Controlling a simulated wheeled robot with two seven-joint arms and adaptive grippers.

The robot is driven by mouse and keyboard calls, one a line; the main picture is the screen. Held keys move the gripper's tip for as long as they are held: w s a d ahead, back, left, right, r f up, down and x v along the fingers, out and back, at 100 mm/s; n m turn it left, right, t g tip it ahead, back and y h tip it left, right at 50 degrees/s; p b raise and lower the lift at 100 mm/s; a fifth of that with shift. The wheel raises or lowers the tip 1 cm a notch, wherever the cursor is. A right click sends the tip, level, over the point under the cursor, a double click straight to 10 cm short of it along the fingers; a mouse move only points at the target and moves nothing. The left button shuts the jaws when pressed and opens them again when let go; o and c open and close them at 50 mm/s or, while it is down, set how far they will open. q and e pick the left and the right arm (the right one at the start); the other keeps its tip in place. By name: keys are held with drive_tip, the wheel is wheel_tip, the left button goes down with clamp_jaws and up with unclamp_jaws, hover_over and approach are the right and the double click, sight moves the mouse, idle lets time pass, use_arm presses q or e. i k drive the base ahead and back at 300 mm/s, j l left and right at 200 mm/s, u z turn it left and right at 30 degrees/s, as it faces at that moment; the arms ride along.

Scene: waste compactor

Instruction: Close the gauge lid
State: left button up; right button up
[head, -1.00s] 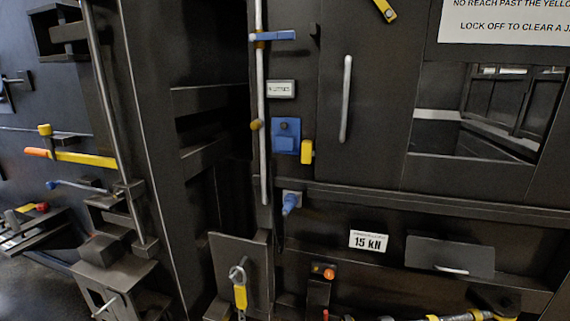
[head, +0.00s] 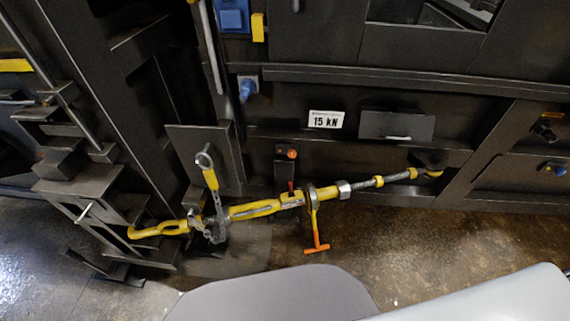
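A dark rectangular lid-like plate (head: 397,126) with a pale handle (head: 397,137) along its lower edge is on the lower front of the machine, right of a white "15 kN" label (head: 326,119). It looks like the gauge lid. Its hinge and any gauge face are not visible, and I cannot tell from this angle how far it is swung. Neither of my grippers is in the head view.
A yellow turnbuckle-like bar (head: 262,207) with a chain (head: 215,226) and an orange T-handle (head: 317,247) runs low across the machine front. A blue plug-like part (head: 246,88) sits left of the label. The floor (head: 420,250) in front shows bare patches.

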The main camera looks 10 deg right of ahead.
sight(374, 125)
drive_tip(key=z, duration=1.35)
